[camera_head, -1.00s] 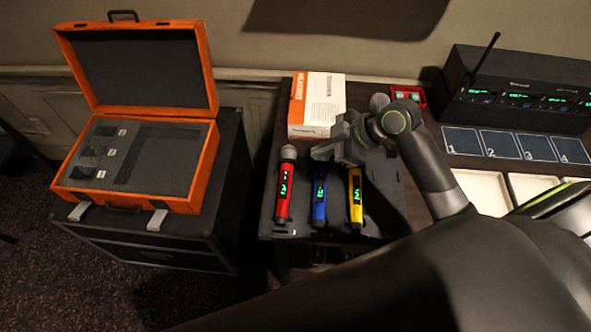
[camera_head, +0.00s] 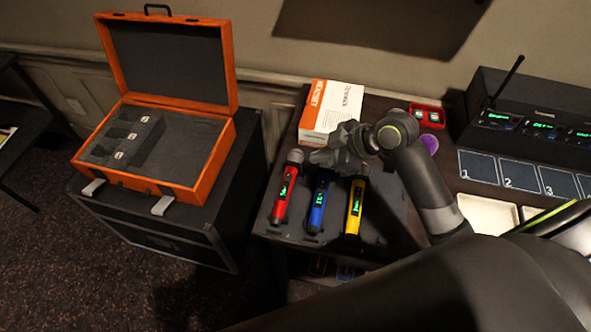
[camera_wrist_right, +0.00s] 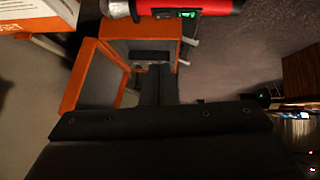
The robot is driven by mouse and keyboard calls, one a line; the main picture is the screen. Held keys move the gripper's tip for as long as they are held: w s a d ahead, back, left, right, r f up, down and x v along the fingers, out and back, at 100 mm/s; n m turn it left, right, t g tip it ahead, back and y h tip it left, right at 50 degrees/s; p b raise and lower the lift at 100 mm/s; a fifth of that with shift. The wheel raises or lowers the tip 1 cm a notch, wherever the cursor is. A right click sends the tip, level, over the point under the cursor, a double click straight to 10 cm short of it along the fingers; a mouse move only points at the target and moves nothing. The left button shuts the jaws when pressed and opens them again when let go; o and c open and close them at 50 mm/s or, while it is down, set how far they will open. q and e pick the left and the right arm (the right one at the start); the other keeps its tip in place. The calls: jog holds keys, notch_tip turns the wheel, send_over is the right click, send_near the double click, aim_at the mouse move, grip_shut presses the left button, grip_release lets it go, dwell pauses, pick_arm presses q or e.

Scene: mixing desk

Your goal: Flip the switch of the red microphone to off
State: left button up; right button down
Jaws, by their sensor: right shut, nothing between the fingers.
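The red microphone (camera_head: 283,198) lies on the dark table, leftmost in a row of three, its grey mesh head toward the wall and its small display lit green. It also shows in the right wrist view (camera_wrist_right: 205,6), across the top edge, with its lit display in sight. I cannot make out the switch position. My right gripper (camera_head: 314,158) is just right of the red microphone's head, above the blue microphone's head, which it hides. In the wrist view its fingers (camera_wrist_right: 158,84) are shut and empty, apart from the red microphone. My left gripper is not in view.
The blue microphone (camera_head: 319,204) and yellow microphone (camera_head: 354,208) lie close on the right. A white and orange box (camera_head: 331,108) stands behind. An open orange case (camera_head: 210,166) sits on a black cabinet at left. A receiver (camera_head: 540,115) and numbered pads (camera_head: 478,167) are at right.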

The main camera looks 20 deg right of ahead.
jog(key=p, duration=0.2)
send_over(286, 181)
jog(key=d, duration=0.2)
notch_tip(286, 181, down, 6)
jog(key=f, duration=0.3)
jog(key=shift+d, duration=0.2)
jog(key=shift+f, duration=0.5)
jog(key=shift+d+f, duration=0.15)
jog(key=shift+f, duration=0.1)
jog(key=shift+s, duration=0.2)
jog(key=shift+s+a+f+p, duration=0.1)
jog(key=shift+s+a+p, duration=0.2)
jog(key=shift+s+a, duration=0.2)
